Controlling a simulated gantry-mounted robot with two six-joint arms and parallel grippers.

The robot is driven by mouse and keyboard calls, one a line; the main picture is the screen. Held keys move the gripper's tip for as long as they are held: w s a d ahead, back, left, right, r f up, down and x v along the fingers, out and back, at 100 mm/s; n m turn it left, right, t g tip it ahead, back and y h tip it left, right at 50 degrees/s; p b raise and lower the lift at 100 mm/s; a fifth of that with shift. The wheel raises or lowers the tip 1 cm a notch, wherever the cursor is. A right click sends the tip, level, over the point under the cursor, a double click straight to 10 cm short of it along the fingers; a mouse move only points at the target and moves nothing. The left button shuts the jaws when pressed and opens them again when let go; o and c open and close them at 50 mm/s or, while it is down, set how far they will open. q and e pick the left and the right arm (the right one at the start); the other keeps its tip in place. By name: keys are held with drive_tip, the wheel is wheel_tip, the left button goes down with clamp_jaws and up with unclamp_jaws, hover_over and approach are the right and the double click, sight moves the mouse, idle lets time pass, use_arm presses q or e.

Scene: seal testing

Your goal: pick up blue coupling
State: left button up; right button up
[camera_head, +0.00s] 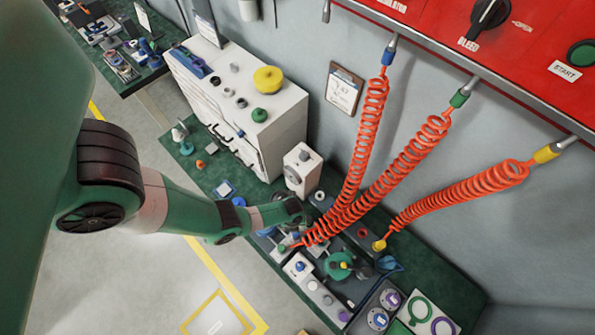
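A spiral orange hose runs down from a blue coupling (387,57) at the red panel. Its lower end lies among small parts on the green bench, near the tip of my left arm. A small blue-topped part (299,267) sits on a white block at the front of the bench. My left gripper (301,216) comes in from the left and hangs over the bench, behind this block and close to the lower hose ends. Its fingers are small and dark, so I cannot tell whether they are open or hold anything. My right gripper is not in view.
Two more orange hoses hang from a green coupling (459,97) and a yellow coupling (547,153). A white cabinet (283,140) stands behind my arm. A green round fixture (338,266) and a tray with rings (424,314) crowd the bench.

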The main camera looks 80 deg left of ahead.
sight(298, 234)
use_arm(q)
drive_tip(key=shift+w+f+b, duration=0.15)
drive_tip(key=shift+f+b, duration=1.55)
drive_tip(key=shift+b, duration=0.15)
drive_tip(key=shift+w+f+b, duration=0.1)
drive_tip(key=shift+f+b, duration=1.55)
drive_tip(key=shift+b, duration=0.15)
wheel_tip(298, 234, down, 5)
drive_tip(key=b, duration=0.5)
drive_tip(key=shift+r, duration=0.15)
clamp_jaws()
